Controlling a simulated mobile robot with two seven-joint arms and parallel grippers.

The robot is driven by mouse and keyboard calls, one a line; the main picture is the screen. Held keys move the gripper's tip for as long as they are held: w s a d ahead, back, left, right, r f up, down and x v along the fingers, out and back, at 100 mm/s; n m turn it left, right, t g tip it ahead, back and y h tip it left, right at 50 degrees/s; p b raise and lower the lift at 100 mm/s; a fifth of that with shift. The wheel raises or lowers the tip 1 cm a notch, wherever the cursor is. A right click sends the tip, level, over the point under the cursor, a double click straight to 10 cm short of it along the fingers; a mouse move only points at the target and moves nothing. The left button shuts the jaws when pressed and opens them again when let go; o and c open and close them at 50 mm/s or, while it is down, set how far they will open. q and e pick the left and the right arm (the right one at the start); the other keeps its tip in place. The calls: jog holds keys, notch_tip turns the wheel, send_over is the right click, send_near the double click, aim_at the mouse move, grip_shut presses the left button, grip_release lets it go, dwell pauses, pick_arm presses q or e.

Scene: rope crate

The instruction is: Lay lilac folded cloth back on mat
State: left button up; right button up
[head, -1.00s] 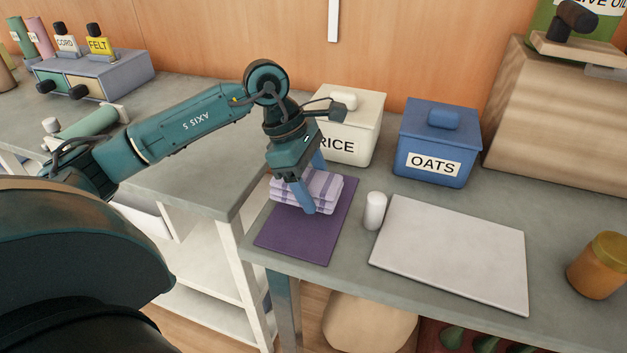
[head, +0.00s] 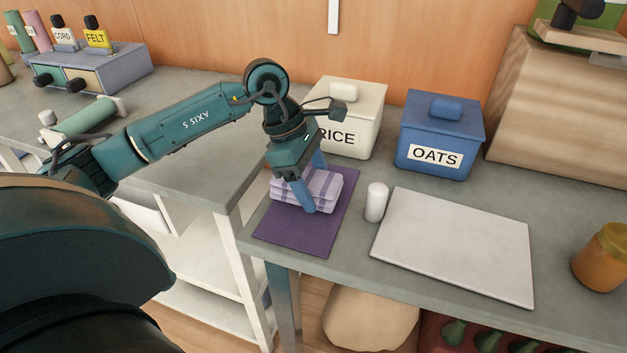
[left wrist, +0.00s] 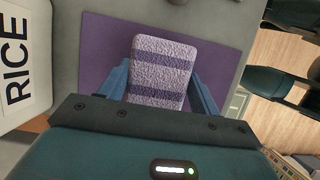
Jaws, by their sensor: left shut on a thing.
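The lilac folded cloth (head: 318,188) with darker purple stripes is between the blue fingers of my left gripper (head: 314,184), which is shut on it. The cloth also shows between the two fingers in the left wrist view (left wrist: 160,72). The purple mat (head: 296,236) lies flat on the counter below. In the head view the cloth is over the far part of the mat; I cannot tell whether its underside touches it. My right gripper is out of view.
A cream RICE box (head: 362,120) stands just behind the gripper, with a blue OATS box (head: 438,135) to its right. A small white cylinder (head: 376,203) and a pale board (head: 458,245) are right of the mat. The counter's front edge is close to the mat.

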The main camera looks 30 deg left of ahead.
pick_arm(q)
jog(key=shift+f, duration=0.4)
jog(key=o, duration=1)
jog(key=shift+o, duration=0.2)
jog(key=shift+a+r, duration=0.1)
jog(key=shift+r, duration=0.25)
jog(key=p+v, duration=0.1)
jog(key=v, duration=1)
jog(key=shift+a+r, duration=0.1)
jog(key=shift+r, duration=0.1)
jog(key=shift+s+a+r, duration=0.15)
jog(key=shift+a+r, duration=0.1)
jog(key=shift+r, duration=0.25)
